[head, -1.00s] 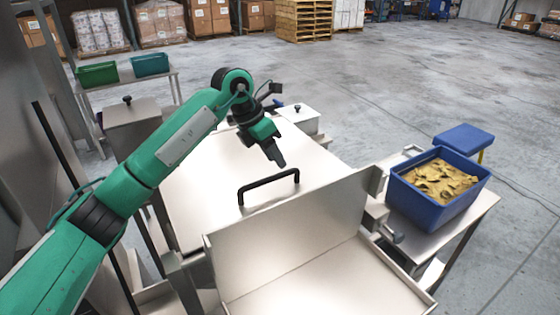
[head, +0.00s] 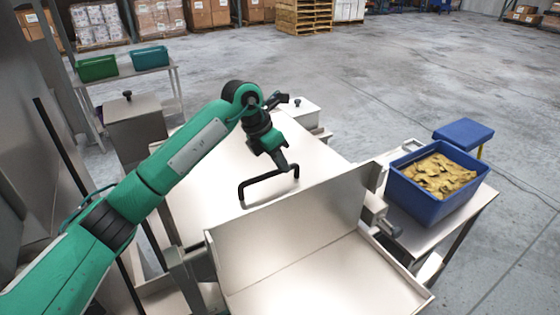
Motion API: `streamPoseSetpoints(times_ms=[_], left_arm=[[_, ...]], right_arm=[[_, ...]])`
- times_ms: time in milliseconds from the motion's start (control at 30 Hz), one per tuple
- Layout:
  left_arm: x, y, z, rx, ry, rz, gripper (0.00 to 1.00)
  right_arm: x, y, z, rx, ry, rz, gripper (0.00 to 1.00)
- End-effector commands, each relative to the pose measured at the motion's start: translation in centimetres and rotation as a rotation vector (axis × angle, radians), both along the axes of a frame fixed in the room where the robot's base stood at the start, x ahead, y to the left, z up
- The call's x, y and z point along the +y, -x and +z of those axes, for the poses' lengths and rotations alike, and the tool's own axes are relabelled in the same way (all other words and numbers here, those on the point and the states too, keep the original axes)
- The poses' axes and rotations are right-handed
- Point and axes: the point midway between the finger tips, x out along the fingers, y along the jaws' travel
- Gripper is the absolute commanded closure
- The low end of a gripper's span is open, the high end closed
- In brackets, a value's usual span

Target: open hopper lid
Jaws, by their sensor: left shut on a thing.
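The hopper lid (head: 215,180) is a wide, flat metal sheet in the middle of the head view, lying flat. A black bar handle (head: 255,183) stands up from it near its front. My left gripper (head: 292,172) comes down from the green arm and is shut on the handle at its right end. The exact contact between fingertips and handle is small in the picture. My right gripper is not in view.
In front of the lid stands an upright metal panel (head: 290,222) with an open tray below. A blue bin (head: 440,205) of yellowish pieces sits on a side table at right. Smaller lidded boxes (head: 135,122) stand behind. Green bins (head: 97,69) are on a back table.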

Motion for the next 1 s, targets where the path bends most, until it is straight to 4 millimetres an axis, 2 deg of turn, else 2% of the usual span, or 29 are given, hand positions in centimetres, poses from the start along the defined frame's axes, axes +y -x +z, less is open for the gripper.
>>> streamPoseSetpoints(times_ms=[167,267,367,600,700,1000], left_arm=[[0.1,-0.2,0.9,0.014,0.011,0.001,1.0],[0.3,-0.4,2.3,0.041,0.028,0.002,1.0],[0.6,-0.9,4.1,0.081,0.055,0.004,1.0],[1.8,-2.8,10.0,0.21,0.143,0.005,1.0],[2.6,-3.8,12.4,0.204,0.14,0.004,1.0],[4.6,-6.7,17.0,0.206,0.137,0.006,1.0]], right_arm=[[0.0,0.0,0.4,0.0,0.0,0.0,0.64],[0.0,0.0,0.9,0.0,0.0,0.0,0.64],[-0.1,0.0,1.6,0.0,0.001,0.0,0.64],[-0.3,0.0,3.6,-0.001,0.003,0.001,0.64],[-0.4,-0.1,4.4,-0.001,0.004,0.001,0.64],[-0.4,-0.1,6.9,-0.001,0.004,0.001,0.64]])
